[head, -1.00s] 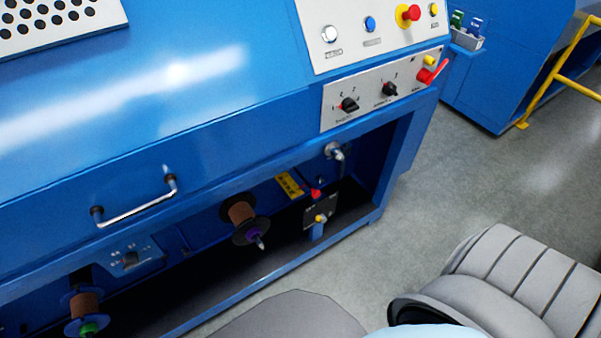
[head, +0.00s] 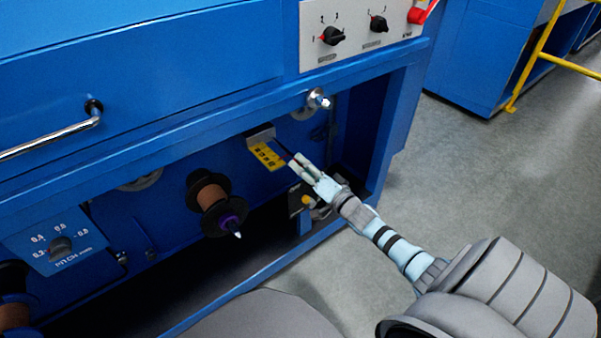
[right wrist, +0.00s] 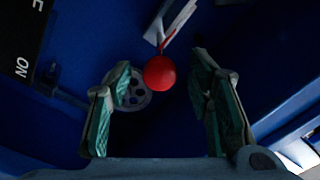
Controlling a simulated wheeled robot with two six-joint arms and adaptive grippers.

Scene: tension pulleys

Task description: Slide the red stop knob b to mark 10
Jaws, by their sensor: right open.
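The red stop knob b (right wrist: 160,73) is a small red ball in the right wrist view, on a thin red stem under a pale bracket. It lies ahead of and between the fingers of my right gripper (right wrist: 158,105), which is open and does not visibly touch it. In the head view my right gripper (head: 303,166) reaches into the open bay beside the yellow scale plate (head: 267,156). There the gripper hides the knob, and the scale marks are too small to read surely. My left gripper is not in view.
A copper spool (head: 209,197) with a dark flange stands left of the gripper. A metal fitting (head: 313,103) sticks out above it on the frame beam. A yellow-topped part (head: 306,200) is just below. Grey floor (head: 470,150) is clear at right.

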